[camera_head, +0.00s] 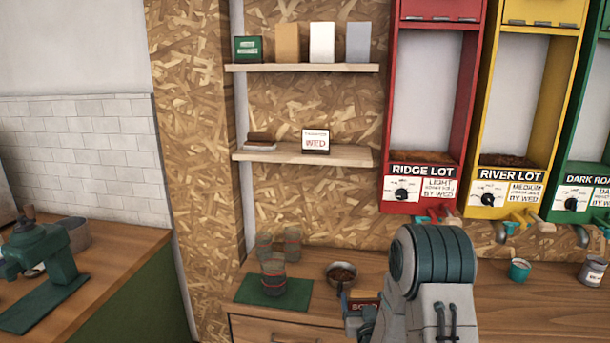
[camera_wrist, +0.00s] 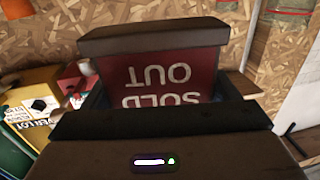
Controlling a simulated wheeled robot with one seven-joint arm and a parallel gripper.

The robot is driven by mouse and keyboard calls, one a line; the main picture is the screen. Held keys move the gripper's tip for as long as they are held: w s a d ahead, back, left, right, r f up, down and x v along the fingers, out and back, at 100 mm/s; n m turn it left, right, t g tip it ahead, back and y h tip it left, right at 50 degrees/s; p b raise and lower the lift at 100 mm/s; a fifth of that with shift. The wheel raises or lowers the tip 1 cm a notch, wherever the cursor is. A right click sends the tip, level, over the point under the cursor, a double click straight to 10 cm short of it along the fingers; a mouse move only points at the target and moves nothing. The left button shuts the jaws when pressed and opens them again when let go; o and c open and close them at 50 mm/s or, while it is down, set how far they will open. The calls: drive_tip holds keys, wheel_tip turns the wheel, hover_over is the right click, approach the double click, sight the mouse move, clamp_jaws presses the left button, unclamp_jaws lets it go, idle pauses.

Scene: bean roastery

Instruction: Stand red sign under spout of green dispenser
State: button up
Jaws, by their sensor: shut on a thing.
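The red sign (camera_wrist: 158,78) reads "SOLD OUT", upside down in the wrist view, and sits between the fingers of my gripper (camera_wrist: 158,95). In the head view my gripper (camera_head: 362,312) is low over the wooden counter, and a small part of the sign (camera_head: 366,296) shows beside my arm, which hides the rest. The green dispenser (camera_head: 568,216) is at the far right, partly cut off, with a label starting "DARK ROA". Its spout (camera_head: 583,236) hangs below it, well to the right of my gripper. I cannot tell if the sign touches the counter.
A teal cup (camera_head: 519,270) and a labelled tin (camera_head: 592,271) stand on the counter (camera_head: 490,310) at right, near the green dispenser's spout. Red (camera_head: 420,208) and yellow (camera_head: 500,210) dispensers hang left of it. A bowl of beans (camera_head: 341,273) and jars on a green mat (camera_head: 245,291) are left of my gripper.

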drive_tip(key=s+f, duration=0.4)
drive_tip(key=f, duration=0.3)
drive_tip(key=s, duration=0.1)
drive_tip(key=s+r, duration=0.1)
drive_tip(key=s, duration=0.1)
drive_tip(key=s+r, duration=0.1)
drive_tip(key=s, duration=0.1)
drive_tip(key=shift+a, duration=0.2)
